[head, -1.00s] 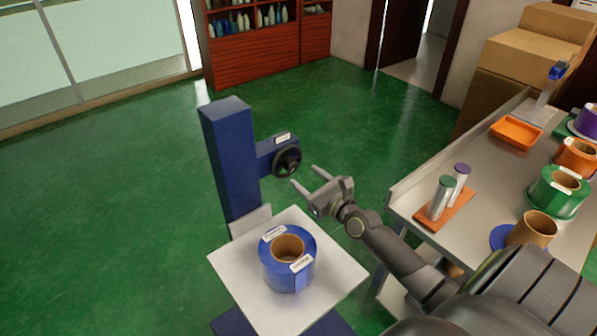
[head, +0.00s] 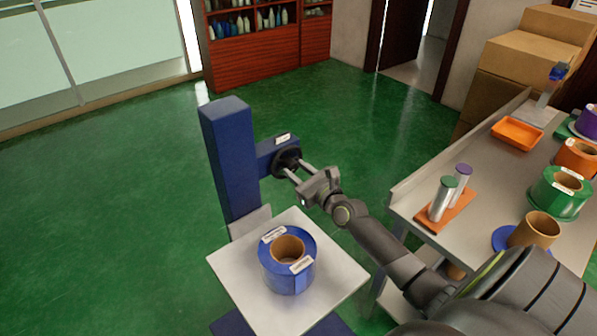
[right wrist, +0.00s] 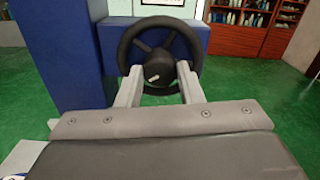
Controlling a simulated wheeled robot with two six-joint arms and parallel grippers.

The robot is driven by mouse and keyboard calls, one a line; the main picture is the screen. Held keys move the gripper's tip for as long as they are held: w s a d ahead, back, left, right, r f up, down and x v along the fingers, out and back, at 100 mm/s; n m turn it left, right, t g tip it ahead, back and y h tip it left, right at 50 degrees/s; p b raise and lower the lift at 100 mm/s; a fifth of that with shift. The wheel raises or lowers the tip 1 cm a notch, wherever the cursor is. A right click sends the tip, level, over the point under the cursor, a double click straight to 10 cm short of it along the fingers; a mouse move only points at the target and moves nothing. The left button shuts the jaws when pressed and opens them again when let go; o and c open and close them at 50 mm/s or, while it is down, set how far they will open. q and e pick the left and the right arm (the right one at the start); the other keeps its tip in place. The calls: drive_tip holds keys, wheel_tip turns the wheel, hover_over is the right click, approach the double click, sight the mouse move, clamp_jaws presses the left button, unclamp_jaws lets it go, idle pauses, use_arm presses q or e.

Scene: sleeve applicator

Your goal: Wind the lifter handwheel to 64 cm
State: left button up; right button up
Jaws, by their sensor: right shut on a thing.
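The lifter is a blue column (head: 230,160) with a short blue side arm that carries a black handwheel (head: 287,161). In the right wrist view the handwheel (right wrist: 158,52) faces me, with spokes and a small light knob on it. My right gripper (head: 294,172) reaches it from the right. The white platform (head: 230,275) bears a blue roll (head: 288,262) with a brown core. No height reading is legible. My left gripper is not in view.
A grey bench (head: 425,190) on the right bears an orange base (head: 445,212) with two cylinders, an orange tray (head: 517,133) and several rolls. Cardboard boxes (head: 530,55) stand behind it. Green floor (head: 120,200) is free to the left.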

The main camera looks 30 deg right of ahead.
drive_tip(key=shift+c, duration=0.4)
drive_tip(key=shift+n, duration=0.4)
